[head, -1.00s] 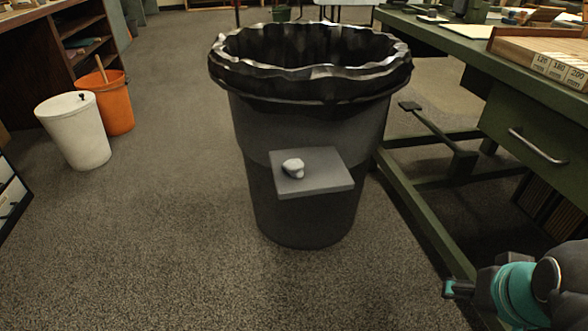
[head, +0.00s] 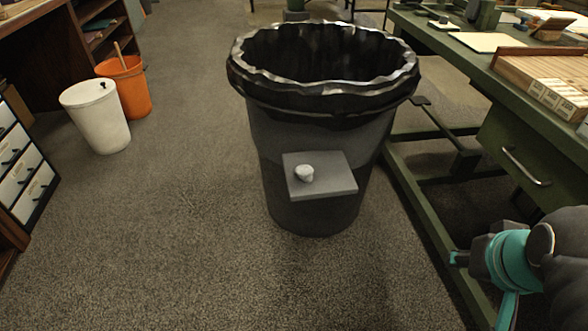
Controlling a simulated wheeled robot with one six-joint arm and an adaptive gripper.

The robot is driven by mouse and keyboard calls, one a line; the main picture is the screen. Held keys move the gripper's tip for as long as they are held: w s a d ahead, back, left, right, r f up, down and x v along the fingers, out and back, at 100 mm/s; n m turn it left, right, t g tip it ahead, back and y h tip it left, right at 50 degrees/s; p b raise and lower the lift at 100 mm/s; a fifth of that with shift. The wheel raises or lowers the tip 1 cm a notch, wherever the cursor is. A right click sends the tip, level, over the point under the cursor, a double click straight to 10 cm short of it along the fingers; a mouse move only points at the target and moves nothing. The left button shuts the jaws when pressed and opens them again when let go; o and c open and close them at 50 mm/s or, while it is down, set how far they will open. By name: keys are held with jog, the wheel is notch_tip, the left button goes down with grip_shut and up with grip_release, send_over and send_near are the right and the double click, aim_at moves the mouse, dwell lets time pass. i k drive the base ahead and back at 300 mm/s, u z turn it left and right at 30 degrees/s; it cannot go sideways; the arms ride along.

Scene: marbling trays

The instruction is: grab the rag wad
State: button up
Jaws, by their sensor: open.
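The rag wad (head: 304,173) is a small, pale, rounded lump in the head view. It rests on a flat grey square slab (head: 335,186), left of the slab's middle. The slab appears in front of the lower side of a large black bin; what supports it is hidden. My gripper (head: 482,284) is at the lower right, partly cut off by the picture's edge, with teal parts showing. It is open and empty, well to the right of the rag wad and apart from it.
The black-lined bin (head: 325,120) stands behind the slab. A green workbench (head: 480,60) with a drawer and low frame rails runs along the right. A white bucket (head: 97,118) and an orange bucket (head: 130,88) stand at left. The carpet at front left is clear.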

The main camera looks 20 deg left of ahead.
aim_at(305, 172)
jog(key=u, duration=2.25)
jog(key=i, duration=3.7)
jog(key=z, duration=4.35)
